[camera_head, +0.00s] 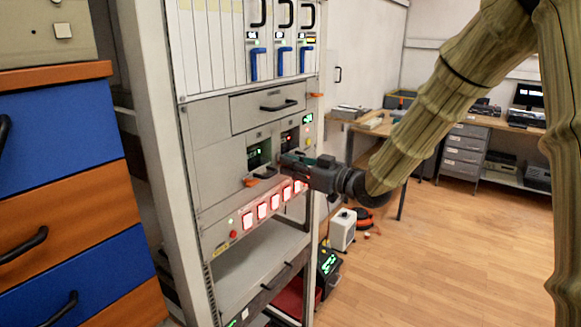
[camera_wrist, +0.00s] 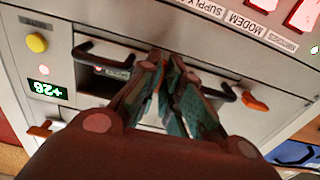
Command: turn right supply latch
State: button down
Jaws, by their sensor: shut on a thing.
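My gripper (camera_head: 290,161) reaches the front of the rack from the right. In the wrist view its fingertips (camera_wrist: 167,60) are close together at the panel, beside the end of a black handle (camera_wrist: 112,47). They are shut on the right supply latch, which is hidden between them. The left supply latch (camera_head: 250,181), orange, shows uncovered beside its own black handle (camera_head: 265,173). In the wrist view, turned nearly upside down, that orange latch (camera_wrist: 254,103) is on the right.
Red-lit square switches (camera_head: 274,202) run along the panel below. A drawer (camera_head: 268,106) with a black handle is above. Another orange lever (camera_wrist: 40,130) and a green display (camera_wrist: 44,90) are at the wrist view's left. Open floor (camera_head: 450,250) lies right of the rack.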

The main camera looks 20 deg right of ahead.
jog(key=shift+f, duration=0.1)
jog(key=c, duration=1.5)
grip_release()
jog(key=v, duration=1.2)
jog(key=shift+d, duration=0.15)
